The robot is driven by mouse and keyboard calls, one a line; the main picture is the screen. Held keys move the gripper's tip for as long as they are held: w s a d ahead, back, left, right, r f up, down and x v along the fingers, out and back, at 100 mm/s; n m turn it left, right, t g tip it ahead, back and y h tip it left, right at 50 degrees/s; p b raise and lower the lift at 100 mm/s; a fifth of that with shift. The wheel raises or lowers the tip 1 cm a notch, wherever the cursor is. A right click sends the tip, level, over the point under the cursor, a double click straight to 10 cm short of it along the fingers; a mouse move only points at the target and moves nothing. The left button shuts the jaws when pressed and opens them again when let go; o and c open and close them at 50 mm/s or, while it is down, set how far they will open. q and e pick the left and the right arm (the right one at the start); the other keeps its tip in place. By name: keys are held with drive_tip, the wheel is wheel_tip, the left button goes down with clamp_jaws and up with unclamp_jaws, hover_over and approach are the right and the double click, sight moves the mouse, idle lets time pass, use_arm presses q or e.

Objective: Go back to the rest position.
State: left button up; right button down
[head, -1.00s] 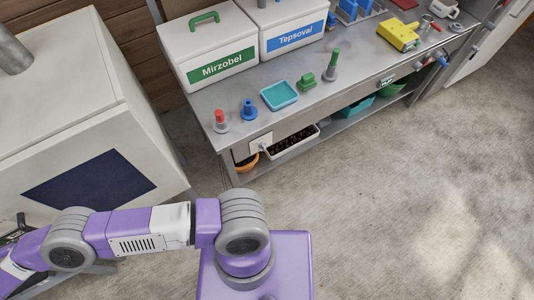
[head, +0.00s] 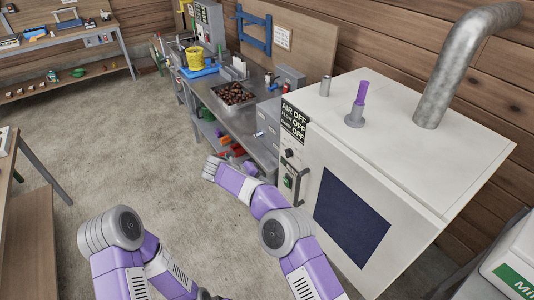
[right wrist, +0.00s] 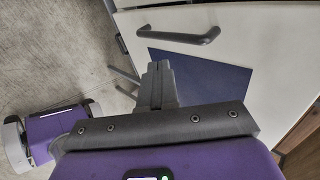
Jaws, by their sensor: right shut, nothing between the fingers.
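My right arm reaches up from the bottom of the head view, and my right gripper (head: 250,168) is at its far end, left of the white cabinet's handle. It is small and hard to make out there. In the right wrist view my right gripper (right wrist: 160,68) has its fingers together with nothing between them. The cabinet's grey handle (right wrist: 180,35) and dark blue panel (right wrist: 215,78) lie beyond the fingers, apart from them.
The white cabinet (head: 440,180) stands close on the right, with a metal pipe (head: 460,70) on top. Behind my right gripper is a metal bench (head: 205,95) with a tray of chestnuts (head: 233,95). A wooden table (head: 25,210) stands at left. Floor between is clear.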

drive_tip(key=w+d+f+n+t+b, duration=0.2)
drive_tip(key=w+d+f+n+t, duration=0.25)
drive_tip(key=d+f+n, duration=0.35)
drive_tip(key=s+f+n+t+y+b, duration=0.1)
drive_tip(key=s+f+n+y, duration=0.2)
drive_tip(key=f+n, duration=0.15)
drive_tip(key=s+f+n+t+y, duration=0.1)
drive_tip(key=s+f+n+y, duration=0.1)
drive_tip(key=f+n, duration=0.3)
drive_tip(key=s+f+n+g+y+b, duration=0.1)
drive_tip(key=s+f+n+g+y, duration=0.1)
drive_tip(key=s, duration=1)
drive_tip(key=s+f+n+g+y+b, duration=0.1)
drive_tip(key=s+f+n+g+y, duration=0.2)
drive_tip(key=s, duration=0.9)
drive_tip(key=s+f+n+g+y, duration=0.2)
drive_tip(key=s+f+n+g, duration=0.3)
drive_tip(key=s, duration=0.6)
drive_tip(key=shift+s+a+f+n+y+b, duration=0.3)
drive_tip(key=shift+s+f+n+b, duration=0.15)
drive_tip(key=shift+f, duration=0.4)
